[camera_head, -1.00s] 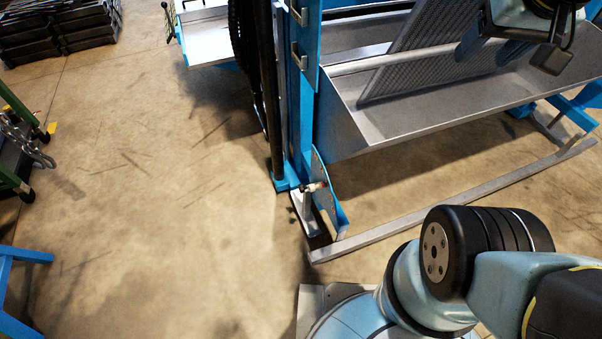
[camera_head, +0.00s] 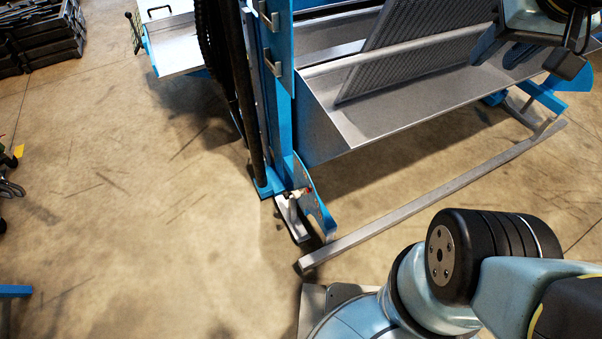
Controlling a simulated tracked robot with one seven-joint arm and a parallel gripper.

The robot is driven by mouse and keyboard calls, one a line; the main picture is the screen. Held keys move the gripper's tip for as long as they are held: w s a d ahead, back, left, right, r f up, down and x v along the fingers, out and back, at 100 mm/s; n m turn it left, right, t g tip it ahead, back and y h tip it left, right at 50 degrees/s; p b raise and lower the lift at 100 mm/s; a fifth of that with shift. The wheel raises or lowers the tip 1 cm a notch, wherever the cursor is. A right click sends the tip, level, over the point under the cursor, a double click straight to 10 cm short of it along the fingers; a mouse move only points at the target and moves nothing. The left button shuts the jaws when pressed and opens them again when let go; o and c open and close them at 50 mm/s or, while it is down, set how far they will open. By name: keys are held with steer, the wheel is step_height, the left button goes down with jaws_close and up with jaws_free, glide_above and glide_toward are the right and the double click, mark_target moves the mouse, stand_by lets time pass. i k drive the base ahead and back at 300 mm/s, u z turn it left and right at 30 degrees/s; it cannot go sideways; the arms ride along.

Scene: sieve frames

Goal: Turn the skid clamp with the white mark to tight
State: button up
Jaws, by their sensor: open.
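A small clamp (camera_head: 300,192) with a pale handle and a reddish tip sits low on the blue bracket (camera_head: 318,212) at the foot of the blue post. It is too small to tell whether the pale part is a white mark or how far the clamp is turned. The grey skid rail (camera_head: 430,205) runs along the floor from near the bracket to the right. My gripper (camera_head: 504,57) is at the top right, in front of the grey trough, well away from the clamp. Its bluish fingers are apart, with nothing seen between them.
A grey metal trough (camera_head: 400,118) with a perforated screen (camera_head: 420,45) extends right of the post (camera_head: 278,100). Black hoses (camera_head: 240,90) hang beside the post. Dark stacked frames (camera_head: 40,35) stand at the far left. The concrete floor (camera_head: 130,200) left of the post is clear.

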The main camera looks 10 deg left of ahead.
mark_target(287, 194)
steer(key=z, duration=0.75)
steer(key=k, duration=1.7)
steer(key=u, duration=0.8)
steer(key=i, duration=1)
steer(key=z, duration=0.1)
